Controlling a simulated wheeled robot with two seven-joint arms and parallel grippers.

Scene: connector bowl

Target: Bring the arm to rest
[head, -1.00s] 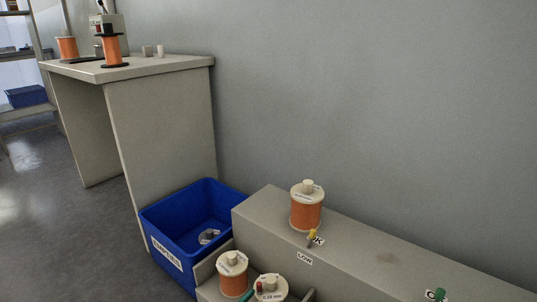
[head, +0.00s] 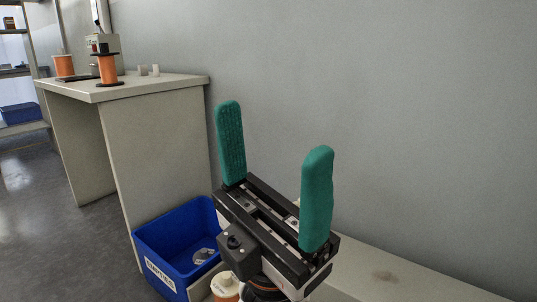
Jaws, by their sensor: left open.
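My left gripper (head: 274,172) stands in the lower middle of the head view, its two green fingers pointing up and spread wide apart. Nothing is between the fingers. My right gripper is not in view.
A blue bin (head: 160,274) labelled EMPTIES, with something small and grey inside, is just left of my gripper. Part of an orange spool (head: 225,288) shows below it. A grey table (head: 150,90) with orange spools stands back left. The wall side on the right is clear.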

